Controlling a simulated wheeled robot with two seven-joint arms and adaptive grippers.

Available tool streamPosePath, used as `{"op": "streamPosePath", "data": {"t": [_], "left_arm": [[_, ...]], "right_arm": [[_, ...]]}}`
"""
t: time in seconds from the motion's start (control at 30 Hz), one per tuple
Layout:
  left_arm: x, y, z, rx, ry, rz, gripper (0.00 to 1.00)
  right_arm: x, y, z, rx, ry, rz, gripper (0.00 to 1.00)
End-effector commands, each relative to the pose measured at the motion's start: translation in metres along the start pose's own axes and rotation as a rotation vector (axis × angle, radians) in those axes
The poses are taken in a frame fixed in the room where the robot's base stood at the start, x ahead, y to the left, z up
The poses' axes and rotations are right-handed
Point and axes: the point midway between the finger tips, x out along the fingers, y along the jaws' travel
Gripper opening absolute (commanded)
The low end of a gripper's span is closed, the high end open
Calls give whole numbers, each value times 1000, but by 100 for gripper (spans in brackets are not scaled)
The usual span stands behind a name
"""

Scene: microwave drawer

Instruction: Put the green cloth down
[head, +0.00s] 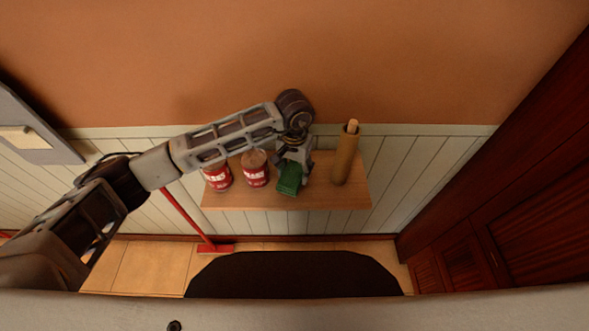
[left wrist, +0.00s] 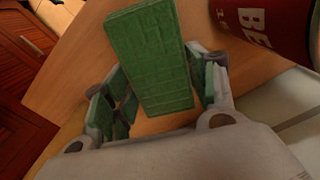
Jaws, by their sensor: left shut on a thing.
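The green cloth (head: 289,180) is a folded rectangular block over the wooden shelf (head: 335,196), between the red cans and the brown cylinder. My left gripper (head: 293,166) points down at the shelf and is shut on the cloth. In the left wrist view, the cloth (left wrist: 150,62) sticks out past the green-padded fingers of my left gripper (left wrist: 160,95). The wood of the shelf shows behind it. I cannot tell whether the cloth touches the shelf. My right gripper is not in view.
Two red cans, the left one (head: 218,179) and the right one (head: 256,175), stand left of the cloth. A brown cylinder (head: 345,158) stands to its right. The shelf's right front is clear. A red-handled tool (head: 213,248) and a dark mat (head: 292,275) are below.

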Motion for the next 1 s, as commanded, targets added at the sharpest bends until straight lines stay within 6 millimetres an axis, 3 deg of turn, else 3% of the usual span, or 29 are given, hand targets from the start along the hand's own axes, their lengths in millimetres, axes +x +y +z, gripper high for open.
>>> {"op": "streamPosePath", "data": {"t": [0.67, 0.7, 0.8, 1.0], "left_arm": [[11, 0, 0, 0, 2, 0, 37], [10, 0, 0, 0, 1, 0, 62], [10, 0, 0, 0, 1, 0, 75], [10, 0, 0, 0, 1, 0, 79]], "right_arm": [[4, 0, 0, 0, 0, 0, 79], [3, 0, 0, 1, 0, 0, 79], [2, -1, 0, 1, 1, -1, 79], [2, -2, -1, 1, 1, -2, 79]]}}
